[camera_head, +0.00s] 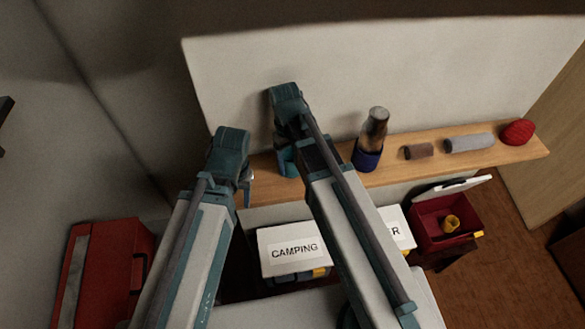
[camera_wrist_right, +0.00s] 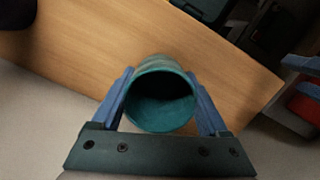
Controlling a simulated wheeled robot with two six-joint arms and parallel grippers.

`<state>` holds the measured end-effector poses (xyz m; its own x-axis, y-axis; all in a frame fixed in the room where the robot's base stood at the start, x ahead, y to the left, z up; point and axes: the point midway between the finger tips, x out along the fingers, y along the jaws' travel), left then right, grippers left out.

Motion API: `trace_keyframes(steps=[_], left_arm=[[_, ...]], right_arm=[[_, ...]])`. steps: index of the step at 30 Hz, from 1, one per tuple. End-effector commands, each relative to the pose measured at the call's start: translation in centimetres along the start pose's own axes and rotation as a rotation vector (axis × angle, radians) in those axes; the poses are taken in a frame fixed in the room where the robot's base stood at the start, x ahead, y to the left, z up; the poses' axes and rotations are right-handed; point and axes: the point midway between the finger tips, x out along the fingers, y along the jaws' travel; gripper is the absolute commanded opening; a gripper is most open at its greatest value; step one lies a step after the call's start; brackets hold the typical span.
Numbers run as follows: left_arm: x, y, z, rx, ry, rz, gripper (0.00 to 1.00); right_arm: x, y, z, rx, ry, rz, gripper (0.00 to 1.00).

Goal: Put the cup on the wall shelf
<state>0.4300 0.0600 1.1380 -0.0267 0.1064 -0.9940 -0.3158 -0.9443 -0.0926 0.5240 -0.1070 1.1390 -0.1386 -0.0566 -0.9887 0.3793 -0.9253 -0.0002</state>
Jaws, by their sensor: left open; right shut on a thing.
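The cup (camera_wrist_right: 160,98) is teal and round, and its open mouth faces the camera in the right wrist view. My right gripper (camera_wrist_right: 162,108) is shut on it, with one blue finger on each side. Below and behind it is the wooden wall shelf (camera_wrist_right: 75,45); I cannot tell whether the cup touches it. In the head view my right gripper (camera_head: 287,162) is over the left part of the shelf (camera_head: 330,186), and the arm hides most of the cup. My left gripper (camera_head: 246,188) is open at the shelf's left end.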

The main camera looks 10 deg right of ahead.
Motion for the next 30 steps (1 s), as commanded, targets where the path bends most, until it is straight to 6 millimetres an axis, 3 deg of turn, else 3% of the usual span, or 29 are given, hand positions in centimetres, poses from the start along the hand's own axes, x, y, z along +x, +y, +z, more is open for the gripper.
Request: trace_keyframes(steps=[2,14,15,18,30], left_arm=[[1.24,0.12,-0.09,-0.001,0.001,0.000,0.50],[1.42,0.14,-0.10,-0.001,0.001,0.000,0.50],[1.34,0.13,-0.09,-0.001,0.001,0.000,0.50],[1.28,0.12,-0.09,-0.001,0.001,0.000,0.50],[0.82,0.08,-0.06,-0.001,0.000,0.000,0.50]], right_arm=[[1.24,0.00,-0.18,0.000,0.000,0.000,0.23],[1.42,0.00,-0.21,0.000,0.000,0.000,0.23],[1.34,0.00,-0.20,0.000,0.000,0.000,0.81],[1.27,0.00,-0.19,0.000,0.000,0.000,0.99],[0.81,0.00,-0.12,0.000,0.000,0.000,1.00]])
